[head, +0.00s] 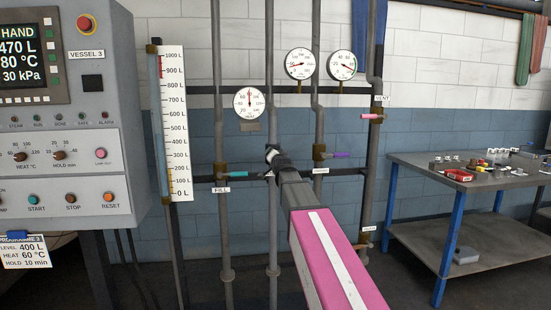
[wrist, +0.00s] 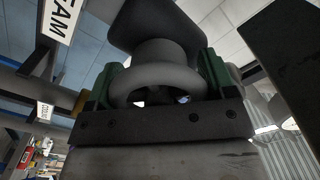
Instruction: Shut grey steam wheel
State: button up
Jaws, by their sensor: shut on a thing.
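My gripper (head: 274,156) reaches the vertical steam pipe between the FILL and drain-side valves in the head view; my pink arm hides most of what is there. In the wrist view the grey steam wheel (wrist: 158,78) sits between the two green-padded fingers of my gripper (wrist: 157,88), which are shut on its rim from both sides. A sign ending in "EAM" (wrist: 60,18) hangs at the upper left of the wrist view. How far the wheel is turned cannot be told.
A teal-handled valve (head: 237,174) is left of my gripper, a purple-handled one (head: 341,155) right of it, and a pink-handled one (head: 371,116) farther right. Dial gauges (head: 248,102) hang above. The control panel (head: 60,120) stands left; a blue-legged table (head: 470,175) stands right.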

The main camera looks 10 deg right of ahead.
jog(key=o, duration=0.9)
jog(key=s, duration=1)
jog(key=shift+s, duration=0.4)
jog(key=shift+f, duration=0.1)
